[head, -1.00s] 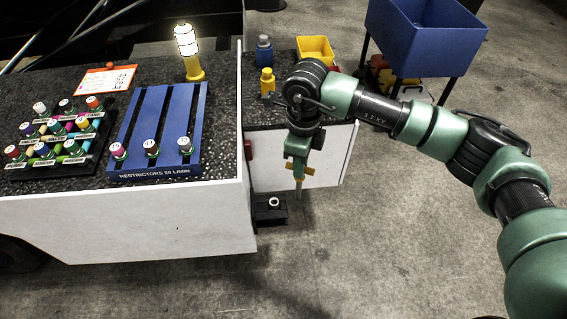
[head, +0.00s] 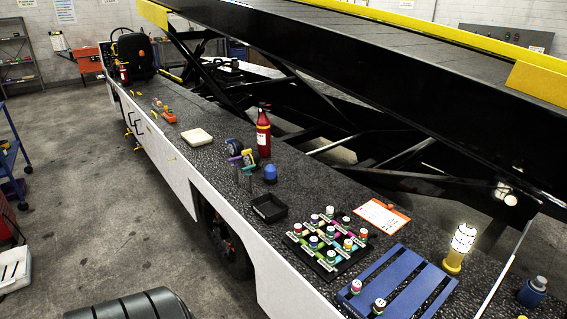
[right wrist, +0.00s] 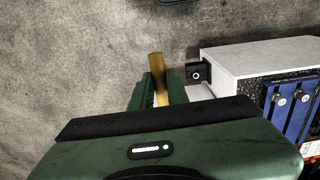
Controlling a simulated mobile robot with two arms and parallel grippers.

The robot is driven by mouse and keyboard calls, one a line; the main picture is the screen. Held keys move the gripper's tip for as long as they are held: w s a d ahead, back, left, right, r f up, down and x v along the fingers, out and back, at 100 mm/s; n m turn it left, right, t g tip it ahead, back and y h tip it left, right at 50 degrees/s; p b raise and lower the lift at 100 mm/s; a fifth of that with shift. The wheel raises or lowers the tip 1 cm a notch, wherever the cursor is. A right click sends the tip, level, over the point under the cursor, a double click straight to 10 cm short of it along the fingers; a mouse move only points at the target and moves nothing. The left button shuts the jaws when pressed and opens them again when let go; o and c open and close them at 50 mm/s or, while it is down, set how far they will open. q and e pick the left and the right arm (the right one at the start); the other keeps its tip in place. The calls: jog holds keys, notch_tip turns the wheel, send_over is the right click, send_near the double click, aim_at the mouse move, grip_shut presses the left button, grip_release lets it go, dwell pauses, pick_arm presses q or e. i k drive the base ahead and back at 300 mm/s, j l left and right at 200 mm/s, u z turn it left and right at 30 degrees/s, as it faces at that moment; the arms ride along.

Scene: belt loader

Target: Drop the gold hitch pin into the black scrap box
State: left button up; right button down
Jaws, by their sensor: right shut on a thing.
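The gold hitch pin (right wrist: 157,66) is held between the green fingers of my right gripper (right wrist: 160,84) in the right wrist view. Its gold end sticks out past the fingertips, over bare grey floor. A small open black box (head: 269,208), which fits the scrap box, sits on the speckled deck in the head view. It looks empty. My right gripper does not show in the head view, and my left gripper shows in neither view.
Near the black box stand a blue-capped item (head: 270,173), a rack of coloured fittings (head: 318,262) and a red bottle (head: 263,135). A blue slatted rack (head: 405,285) and a lit lamp (head: 459,250) are further right. A black hitch bracket (right wrist: 197,73) shows beside the gripper.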

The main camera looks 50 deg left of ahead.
aim_at(274, 211)
jog(key=i+u, duration=0.15)
jog(key=u, duration=0.25)
jog(key=i+u, duration=0.15)
jog(key=u, duration=0.2)
jog(key=i+l+u, duration=0.15)
jog(key=u, duration=1.1)
